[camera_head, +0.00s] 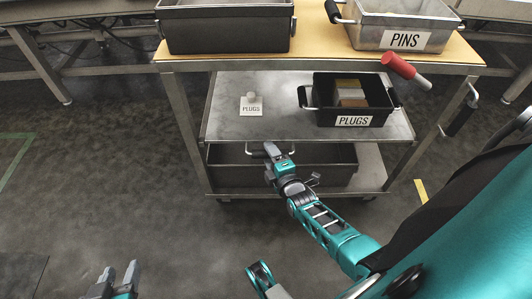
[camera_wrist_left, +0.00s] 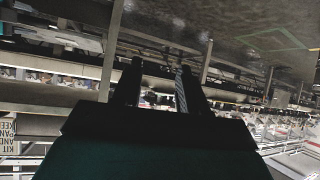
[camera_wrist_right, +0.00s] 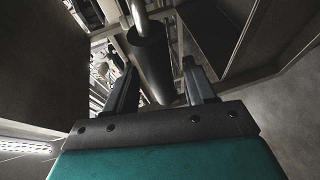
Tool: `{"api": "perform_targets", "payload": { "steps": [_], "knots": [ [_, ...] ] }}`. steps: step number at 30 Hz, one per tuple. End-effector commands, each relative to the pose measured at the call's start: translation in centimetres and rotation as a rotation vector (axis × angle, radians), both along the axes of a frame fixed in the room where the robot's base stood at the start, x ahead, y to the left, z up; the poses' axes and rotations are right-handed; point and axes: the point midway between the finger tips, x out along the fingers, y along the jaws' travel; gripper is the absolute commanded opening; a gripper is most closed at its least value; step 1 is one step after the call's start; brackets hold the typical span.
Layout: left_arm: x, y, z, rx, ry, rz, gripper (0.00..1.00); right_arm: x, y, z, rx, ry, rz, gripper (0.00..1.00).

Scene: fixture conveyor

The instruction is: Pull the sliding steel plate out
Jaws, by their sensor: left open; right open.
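My left gripper (camera_head: 120,276) is open and empty at the bottom left, far from the plate. Its spread fingers (camera_wrist_left: 156,88) show in the left wrist view.
On the plate stand a black PLUGS box (camera_head: 353,121) with coloured blocks and a small PLUGS sign (camera_head: 251,108). A dark bin (camera_head: 226,30) and a PINS bin (camera_head: 404,20) stand on the wooden top. A dark tray (camera_head: 330,165) sits below. Floor in front is clear.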

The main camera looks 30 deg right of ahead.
Motion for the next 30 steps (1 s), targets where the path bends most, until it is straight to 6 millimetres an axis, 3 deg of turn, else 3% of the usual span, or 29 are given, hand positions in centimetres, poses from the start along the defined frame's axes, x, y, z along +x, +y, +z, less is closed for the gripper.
{"api": "perform_targets", "payload": {
  "steps": [6, 17, 30],
  "knots": [
    [0.2, -0.6, -0.5, -0.016, 0.002, 0.0, 0.43, 2.6, -0.4, -0.6, -0.002, 0.0, 0.001, 0.55],
    [0.7, -0.7, 0.2, -0.019, -0.012, -0.004, 0.43, 3.1, -0.5, -0.5, -0.001, 0.001, 0.0, 0.55],
    [0.7, -0.6, 0.1, -0.013, -0.012, -0.006, 0.43, 3.0, -0.5, -0.6, 0.0, 0.002, 0.0, 0.15]
  ]
}}
